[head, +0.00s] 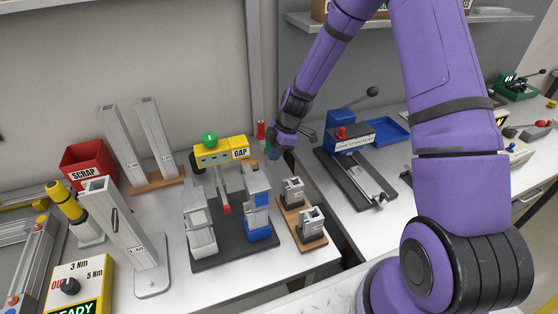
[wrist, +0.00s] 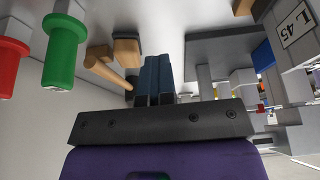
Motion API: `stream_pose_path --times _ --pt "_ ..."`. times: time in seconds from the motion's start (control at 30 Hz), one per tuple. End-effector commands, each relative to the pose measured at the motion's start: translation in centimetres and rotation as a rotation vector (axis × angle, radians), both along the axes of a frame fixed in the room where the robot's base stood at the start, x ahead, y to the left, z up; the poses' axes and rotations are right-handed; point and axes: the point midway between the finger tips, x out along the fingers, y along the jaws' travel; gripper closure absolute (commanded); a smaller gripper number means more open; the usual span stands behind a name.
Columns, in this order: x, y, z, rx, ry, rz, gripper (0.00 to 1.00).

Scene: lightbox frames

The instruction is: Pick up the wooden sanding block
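In the wrist view, a light-wood block (wrist: 126,54) with a dark layer along one side stands near the upper left middle. It looks like the wooden sanding block. My gripper (head: 288,138) is in the air at the back, near the gap between the two benches. In the wrist view its dark mounting bar crosses the bottom, apart from the block.

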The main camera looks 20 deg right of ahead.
Motion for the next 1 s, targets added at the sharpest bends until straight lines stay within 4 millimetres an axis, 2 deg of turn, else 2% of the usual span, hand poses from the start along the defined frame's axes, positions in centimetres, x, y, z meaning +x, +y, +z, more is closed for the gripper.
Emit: stream_pose_path --times 0.1,0.2,0.57,0.67,0.93,1.0 --pt "0.1 0.1 1.8 0.001 -0.004 0.003 1.0" --pt "0.1 0.1 2.8 0.001 -0.003 0.002 1.0" --pt "0.1 0.2 3.4 0.002 -0.003 0.002 1.0" --pt "0.1 0.2 3.4 0.002 -0.003 0.002 0.82" --pt "0.2 0.2 3.4 0.002 -0.003 0.003 0.2" --pt "0.2 0.2 3.4 0.002 -0.003 0.003 0.2"
